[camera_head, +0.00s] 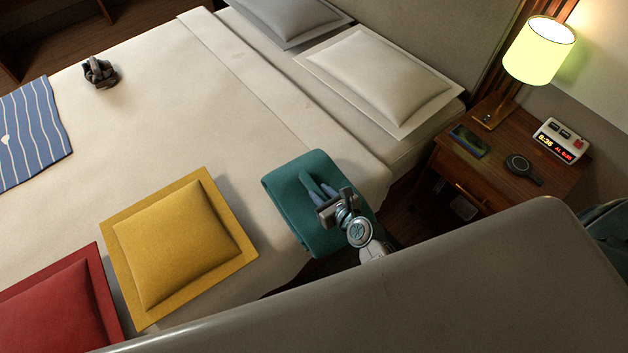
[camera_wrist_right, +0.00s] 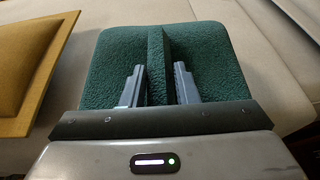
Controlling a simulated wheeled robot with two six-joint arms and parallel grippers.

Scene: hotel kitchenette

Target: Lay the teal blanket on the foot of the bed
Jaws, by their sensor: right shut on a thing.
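The teal blanket (camera_head: 290,205) is a folded bundle at the near right edge of the bed (camera_head: 150,130). My right gripper (camera_head: 325,190) is shut on a raised ridge of the blanket. In the right wrist view the blanket (camera_wrist_right: 105,60) fills the middle, with the ridge between the two fingers of my right gripper (camera_wrist_right: 158,85). I cannot tell whether the blanket rests on the bed or hangs just above it. My left gripper does not show.
A yellow cushion (camera_head: 175,245) and a red cushion (camera_head: 55,315) lie left of the blanket. A blue striped cloth (camera_head: 30,135) and a dark object (camera_head: 100,72) lie farther left. Pillows (camera_head: 380,75) are at the head. A nightstand (camera_head: 480,185) holds a lamp (camera_head: 540,50) and clock (camera_head: 560,140).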

